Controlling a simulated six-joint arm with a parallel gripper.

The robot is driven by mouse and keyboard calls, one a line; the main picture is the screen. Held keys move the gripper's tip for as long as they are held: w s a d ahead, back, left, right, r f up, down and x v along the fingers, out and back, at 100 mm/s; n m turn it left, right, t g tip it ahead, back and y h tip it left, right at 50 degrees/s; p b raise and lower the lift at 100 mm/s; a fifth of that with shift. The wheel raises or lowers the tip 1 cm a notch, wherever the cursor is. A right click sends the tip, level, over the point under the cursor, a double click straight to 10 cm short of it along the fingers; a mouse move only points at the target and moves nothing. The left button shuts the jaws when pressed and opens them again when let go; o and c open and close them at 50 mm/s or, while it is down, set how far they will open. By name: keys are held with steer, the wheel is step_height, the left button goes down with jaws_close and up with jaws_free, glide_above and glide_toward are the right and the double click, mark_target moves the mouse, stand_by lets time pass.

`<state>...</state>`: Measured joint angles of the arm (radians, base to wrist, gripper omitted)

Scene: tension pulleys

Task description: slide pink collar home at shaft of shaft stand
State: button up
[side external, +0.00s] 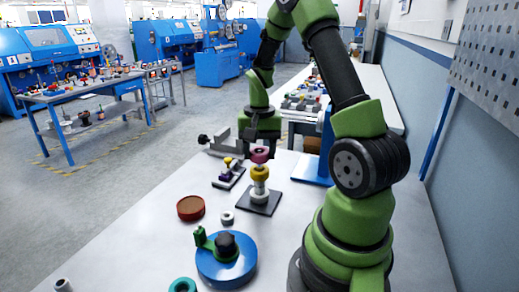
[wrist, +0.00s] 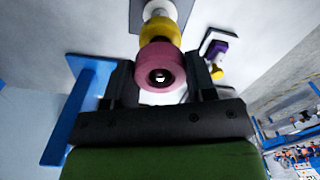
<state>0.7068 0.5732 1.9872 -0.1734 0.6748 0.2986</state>
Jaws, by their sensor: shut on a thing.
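The pink collar (side external: 259,154) is between the fingers of my gripper (side external: 258,146), directly above a yellow collar (side external: 260,173) on the shaft stand (side external: 259,204). In the wrist view, the pink collar (wrist: 161,70) sits between the two dark fingers of my gripper (wrist: 161,82), with its bore facing the camera. A small pale spot shows inside the dark bore; I cannot tell how far the shaft passes through it. The yellow collar (wrist: 158,25) and a white piece (wrist: 157,8) show behind it. The shaft is mostly hidden by the collars.
A small stand with purple and yellow parts (side external: 229,174) is close on the left. A reddish-brown round tray (side external: 190,207), a white ring (side external: 227,218), a blue disc with a green piece (side external: 226,265) and a teal ring (side external: 183,285) lie nearer. A blue stand (side external: 314,168) is to the right.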

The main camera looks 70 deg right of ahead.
stand_by(0.3)
steer(key=shift+f, duration=1.35)
steer(key=o, duration=1)
step_height(320, 180, up, 9)
steer(key=shift+r, duration=0.45)
